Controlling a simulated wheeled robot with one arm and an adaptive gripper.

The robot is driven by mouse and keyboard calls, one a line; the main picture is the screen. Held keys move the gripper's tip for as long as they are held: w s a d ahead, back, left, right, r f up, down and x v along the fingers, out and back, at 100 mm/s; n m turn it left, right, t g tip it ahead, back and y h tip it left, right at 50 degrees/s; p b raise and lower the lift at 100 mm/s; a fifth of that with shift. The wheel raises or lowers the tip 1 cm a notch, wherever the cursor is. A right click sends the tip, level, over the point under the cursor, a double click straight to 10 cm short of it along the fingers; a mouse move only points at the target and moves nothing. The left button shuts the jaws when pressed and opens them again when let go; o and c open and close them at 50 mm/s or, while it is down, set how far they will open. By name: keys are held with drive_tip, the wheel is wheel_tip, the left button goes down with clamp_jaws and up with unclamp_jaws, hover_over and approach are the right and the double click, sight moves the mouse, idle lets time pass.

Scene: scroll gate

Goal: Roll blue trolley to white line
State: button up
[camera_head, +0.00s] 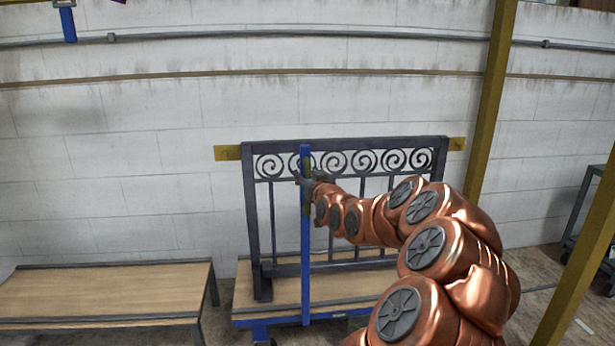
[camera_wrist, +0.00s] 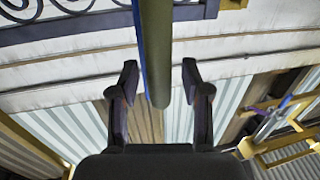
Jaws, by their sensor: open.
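The blue trolley (camera_head: 262,322) has a wooden deck and a tall blue post (camera_head: 305,250) at its front. A dark scroll gate (camera_head: 345,146) stands upright on it. My gripper (camera_head: 308,183) is at the post, level with an olive sleeve. In the wrist view my gripper (camera_wrist: 160,78) is open, and the olive bar (camera_wrist: 155,45) with a blue edge appears between its fingers, with gaps on both sides. I cannot tell how deep it sits. A small white mark (camera_head: 583,325) lies on the floor at far right; I cannot tell if it is the white line.
A wooden-topped bench (camera_head: 100,292) stands left of the trolley. A yellow post (camera_head: 492,100) rises behind on the right, and another (camera_head: 585,260) stands nearer. A dark cart (camera_head: 585,215) is at the right edge. The block wall (camera_head: 120,140) closes the back. Open floor shows at right.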

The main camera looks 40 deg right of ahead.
drive_tip(key=shift+c, duration=0.3)
clamp_jaws()
idle(0.3)
